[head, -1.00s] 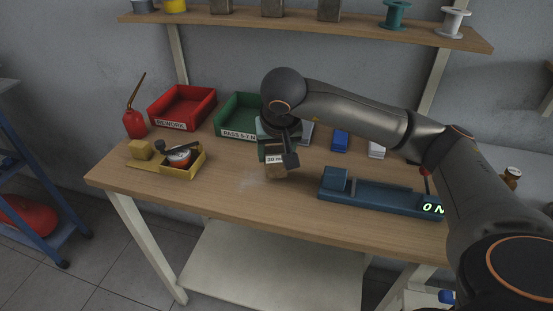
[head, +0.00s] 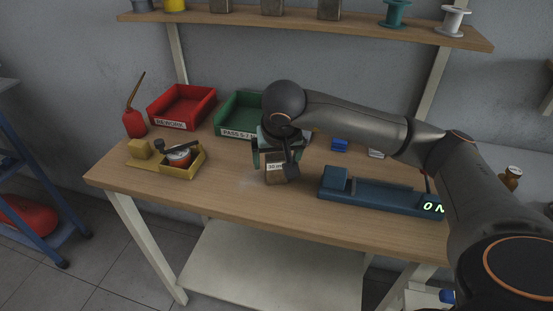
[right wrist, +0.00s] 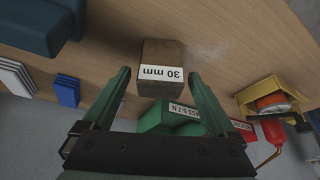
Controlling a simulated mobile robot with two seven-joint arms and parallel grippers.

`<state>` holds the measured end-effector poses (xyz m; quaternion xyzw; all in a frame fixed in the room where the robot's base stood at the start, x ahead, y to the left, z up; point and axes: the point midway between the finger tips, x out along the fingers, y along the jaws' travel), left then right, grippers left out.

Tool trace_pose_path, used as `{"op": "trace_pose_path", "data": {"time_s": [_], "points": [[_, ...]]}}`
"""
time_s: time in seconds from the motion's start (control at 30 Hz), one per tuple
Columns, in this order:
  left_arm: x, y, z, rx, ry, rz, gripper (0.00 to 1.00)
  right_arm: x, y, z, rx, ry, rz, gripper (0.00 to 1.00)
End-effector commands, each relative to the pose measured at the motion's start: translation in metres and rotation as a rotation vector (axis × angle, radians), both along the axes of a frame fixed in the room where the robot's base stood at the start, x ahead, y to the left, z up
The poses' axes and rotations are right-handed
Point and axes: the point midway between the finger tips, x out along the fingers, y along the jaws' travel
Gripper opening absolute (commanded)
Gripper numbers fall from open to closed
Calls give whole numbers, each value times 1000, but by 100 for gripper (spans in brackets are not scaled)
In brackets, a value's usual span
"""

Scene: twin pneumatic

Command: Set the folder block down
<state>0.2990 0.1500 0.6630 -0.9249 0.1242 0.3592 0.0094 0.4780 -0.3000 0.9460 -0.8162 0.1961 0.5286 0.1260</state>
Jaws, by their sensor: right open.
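The block (head: 276,173) is brown with a white "30 mm" label and stands upright on the wooden table near its front middle. It also shows in the right wrist view (right wrist: 161,54). My right gripper (head: 273,158) is open at the block. In the right wrist view its green fingers (right wrist: 158,78) are spread wider than the block, with a gap showing on both sides. My left gripper is not in view.
A blue fixture (head: 375,192) with a lit display stands right of the block. A yellow tray (head: 190,168) is to the left. A red bin (head: 181,109) and a green bin (head: 237,115) stand behind. Bare table lies between the yellow tray and block.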

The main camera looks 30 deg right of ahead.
Motion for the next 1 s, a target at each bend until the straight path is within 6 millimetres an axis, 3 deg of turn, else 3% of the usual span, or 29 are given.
{"op": "trace_pose_path", "data": {"time_s": [0.17,0.63,0.8,1.0], "points": [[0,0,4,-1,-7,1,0,-2,2,12,1,-4,1,92],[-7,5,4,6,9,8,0,-36,19,98,0,-5,2,92],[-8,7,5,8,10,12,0,-42,22,111,0,-2,0,92],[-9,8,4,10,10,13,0,-44,23,113,0,1,0,92]]}}
